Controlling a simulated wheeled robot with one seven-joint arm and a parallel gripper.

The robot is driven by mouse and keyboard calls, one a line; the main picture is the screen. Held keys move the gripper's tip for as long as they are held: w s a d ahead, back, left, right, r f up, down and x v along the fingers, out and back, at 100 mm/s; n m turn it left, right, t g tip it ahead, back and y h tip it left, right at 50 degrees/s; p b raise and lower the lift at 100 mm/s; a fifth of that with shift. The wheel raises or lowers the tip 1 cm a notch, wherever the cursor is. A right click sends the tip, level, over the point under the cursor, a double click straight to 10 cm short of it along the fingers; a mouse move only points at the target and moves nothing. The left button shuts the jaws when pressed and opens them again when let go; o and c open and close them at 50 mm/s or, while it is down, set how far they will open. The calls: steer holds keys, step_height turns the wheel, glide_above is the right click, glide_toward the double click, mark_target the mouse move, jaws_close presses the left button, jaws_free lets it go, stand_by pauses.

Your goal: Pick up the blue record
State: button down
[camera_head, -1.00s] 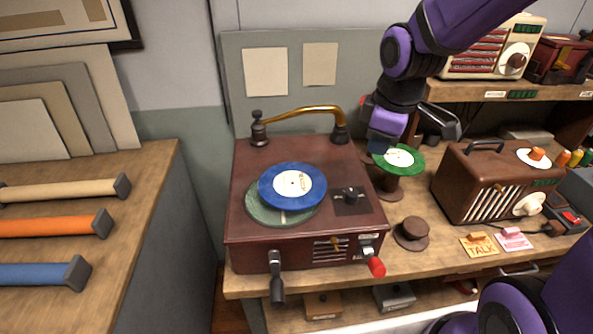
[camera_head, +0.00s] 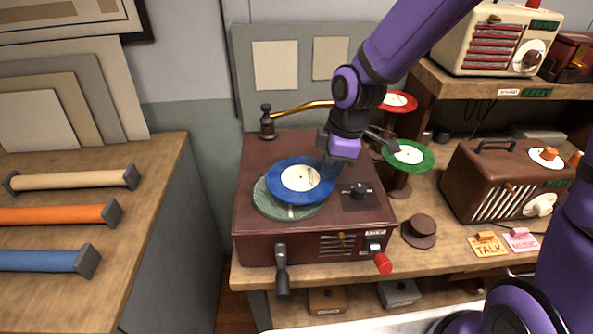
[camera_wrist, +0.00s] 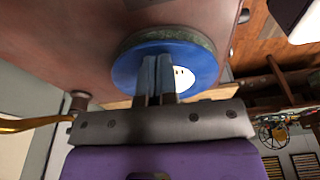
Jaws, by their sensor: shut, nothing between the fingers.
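The blue record (camera_head: 287,192) has a white label and sits on the green turntable (camera_head: 268,208) of a dark red record player (camera_head: 262,240). It is off-centre toward the back right in the head view. My gripper (camera_head: 329,166) is at the record's right edge in the head view, with its fingertips hard to make out. In the wrist view the two fingers (camera_wrist: 157,77) are together with nothing between them. They overlap the blue record (camera_wrist: 128,72) and partly cover its label. I cannot tell whether they touch it.
A green record (camera_head: 425,160) and a red record (camera_head: 403,107) rest on stands to the right. The golden tonearm (camera_head: 300,108) runs behind the turntable, partly hidden by my arm. A brown radio (camera_head: 500,180) and a small brown hat-shaped object (camera_head: 420,230) stand further right.

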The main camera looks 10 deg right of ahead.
mark_target(310, 180)
steer(key=a, duration=0.7)
steer(key=shift+w+a, duration=0.1)
steer(key=shift+w, duration=0.2)
steer(key=shift+a+f, duration=0.15)
steer(key=shift+a, duration=0.05)
steer(key=shift+d+f, duration=0.1)
steer(key=shift+f, duration=0.25)
steer(key=shift+s+d+f, duration=0.1)
steer(key=shift+s+f, duration=0.05)
steer(key=shift+f, duration=0.15)
steer(key=shift+s+f, duration=0.1)
steer(key=shift+d, duration=1.5)
steer(key=shift+s, duration=0.1)
